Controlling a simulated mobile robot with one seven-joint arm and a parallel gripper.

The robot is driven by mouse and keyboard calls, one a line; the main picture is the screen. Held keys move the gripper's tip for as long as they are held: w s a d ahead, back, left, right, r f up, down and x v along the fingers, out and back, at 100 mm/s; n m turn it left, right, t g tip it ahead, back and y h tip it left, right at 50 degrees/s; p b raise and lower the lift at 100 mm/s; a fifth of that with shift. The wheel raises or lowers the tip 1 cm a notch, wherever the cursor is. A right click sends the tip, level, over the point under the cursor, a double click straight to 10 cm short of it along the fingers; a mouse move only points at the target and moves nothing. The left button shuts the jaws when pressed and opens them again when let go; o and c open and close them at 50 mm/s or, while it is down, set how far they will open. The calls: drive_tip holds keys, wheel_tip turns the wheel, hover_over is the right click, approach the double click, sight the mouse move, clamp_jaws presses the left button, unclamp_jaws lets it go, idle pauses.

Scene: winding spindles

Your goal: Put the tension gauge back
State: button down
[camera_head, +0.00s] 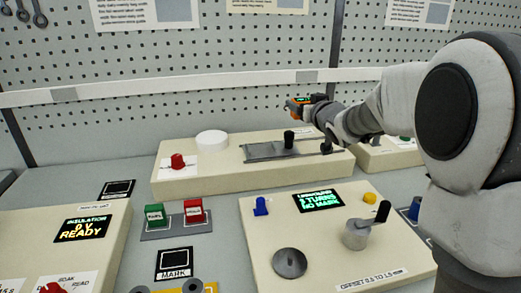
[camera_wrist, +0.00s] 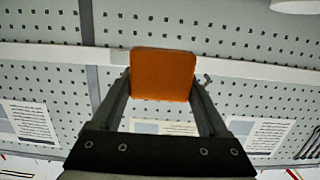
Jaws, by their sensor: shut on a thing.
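My gripper (camera_head: 305,103) is shut on the tension gauge (camera_head: 293,106), a small orange body with a dark face and a lit green display. It is raised in front of the pegboard, above the long cream unit at the back. In the wrist view, the gauge (camera_wrist: 163,75) shows as a plain orange block between the two dark fingers of my gripper (camera_wrist: 160,88). Its display is not visible there. I cannot make out an empty holder for the gauge.
The back cream unit (camera_head: 215,180) carries a red knob (camera_head: 178,161), a white disc (camera_head: 212,140) and a black-knobbed slide (camera_head: 289,139). The front winder unit (camera_head: 330,235) has a crank (camera_head: 357,234) and display. Green and red blocks (camera_head: 193,210) stand left of it.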

drive_tip(key=b, duration=0.4)
hover_over(260, 150)
wheel_tip(260, 150, down, 7)
drive_tip(key=shift+a+f, duration=0.15)
drive_tip(key=f, duration=0.1)
drive_tip(key=f+b, duration=0.1)
drive_tip(key=shift+w+d+f+b, duration=0.1)
drive_tip(key=shift+d+f+b, duration=0.1)
drive_tip(key=shift+f+b, duration=0.1)
drive_tip(key=shift+f, duration=0.35)
drive_tip(key=shift+f+b, duration=0.2)
drive_tip(key=shift+b, duration=0.1)
unclamp_jaws()
drive_tip(key=shift+r+p, duration=0.1)
drive_tip(key=shift+p, duration=0.45)
